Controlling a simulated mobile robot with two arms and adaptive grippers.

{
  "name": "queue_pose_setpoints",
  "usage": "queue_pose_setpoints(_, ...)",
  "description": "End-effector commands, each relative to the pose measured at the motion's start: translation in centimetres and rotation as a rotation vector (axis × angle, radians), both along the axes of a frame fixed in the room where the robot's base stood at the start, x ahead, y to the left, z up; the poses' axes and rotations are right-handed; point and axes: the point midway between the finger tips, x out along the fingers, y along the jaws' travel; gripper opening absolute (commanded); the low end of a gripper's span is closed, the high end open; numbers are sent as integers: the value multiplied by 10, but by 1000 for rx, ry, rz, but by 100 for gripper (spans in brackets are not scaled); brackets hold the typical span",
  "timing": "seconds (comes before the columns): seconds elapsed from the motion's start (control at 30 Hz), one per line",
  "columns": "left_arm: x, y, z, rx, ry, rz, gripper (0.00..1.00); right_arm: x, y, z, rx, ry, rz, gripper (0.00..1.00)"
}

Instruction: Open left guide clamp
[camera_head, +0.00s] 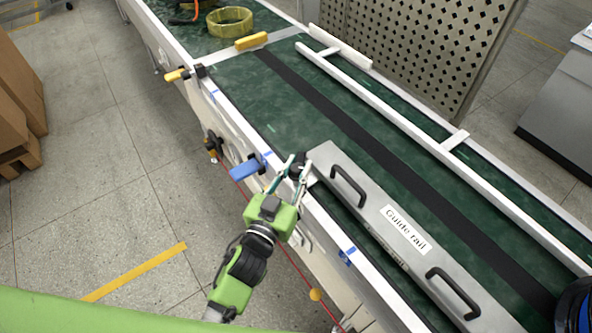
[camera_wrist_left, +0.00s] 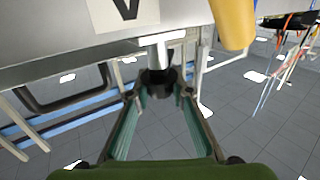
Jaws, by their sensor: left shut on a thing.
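My left gripper (camera_head: 290,173) reaches up from the bottom to the conveyor's near edge. Its teal fingers are shut on a black knob (camera_head: 299,170) beside the left end of the grey plate labelled "Guide rail" (camera_head: 380,218). In the left wrist view, the fingertips (camera_wrist_left: 160,90) are on both sides of the black knob (camera_wrist_left: 158,80), which sits on a bright metal rod. A blue handle (camera_head: 245,168) is on the conveyor's edge just left of the gripper. I cannot tell which part is the left guide clamp. My right gripper is out of view.
The plate has two black handles (camera_head: 348,186). A white rail (camera_head: 400,122) runs along the green belt (camera_head: 270,115). A yellow handle (camera_head: 177,75) and a yellow ring (camera_head: 229,21) are farther up. A yellow part (camera_wrist_left: 234,22) hangs near the fingers.

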Motion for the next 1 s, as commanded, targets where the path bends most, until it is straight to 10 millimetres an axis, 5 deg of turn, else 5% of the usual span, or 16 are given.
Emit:
queue_pose_setpoints(0.63, 0, 0, 2, 1, -4, 43, 0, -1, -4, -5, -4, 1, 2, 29)
queue_pose_setpoints(0.67, 0, 0, 2, 1, -4, 43, 23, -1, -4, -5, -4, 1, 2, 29)
queue_pose_setpoints(0.73, 0, 0, 2, 1, -4, 43, 38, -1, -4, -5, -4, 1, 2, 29)
queue_pose_setpoints(1.0, 0, 0, 1, 0, -2, 42, 38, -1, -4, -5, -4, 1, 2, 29)
